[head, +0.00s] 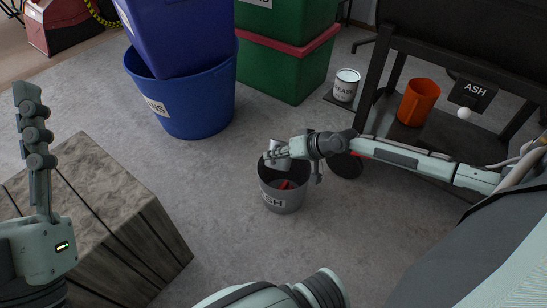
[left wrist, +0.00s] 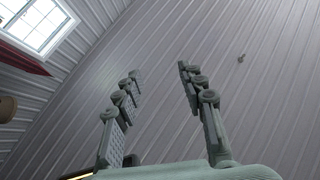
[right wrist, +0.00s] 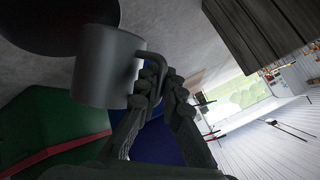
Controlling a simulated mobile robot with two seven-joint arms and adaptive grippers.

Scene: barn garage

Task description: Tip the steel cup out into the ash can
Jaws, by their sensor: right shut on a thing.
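The grey ash can (head: 283,204) stands on the floor, with part of its lettering showing and something reddish inside. My right gripper (head: 284,153) is above the can's far rim, shut on the handle of the steel cup (head: 276,161). The right wrist view shows the cup (right wrist: 104,68) close up, its handle between the fingers, with the can's dark round mouth (right wrist: 55,22) beside it. The cup looks tilted; its inside is hidden from me. My left gripper (head: 34,125) is raised at the left, empty, and its fingers stand apart in the left wrist view (left wrist: 160,110).
A wooden block (head: 95,215) stands left of the can. Blue bins (head: 190,105) and green bins (head: 285,65) stand behind. A shelf at right holds an orange container (head: 418,102) and an ASH sign (head: 472,92). A white tin (head: 346,85) stands nearby.

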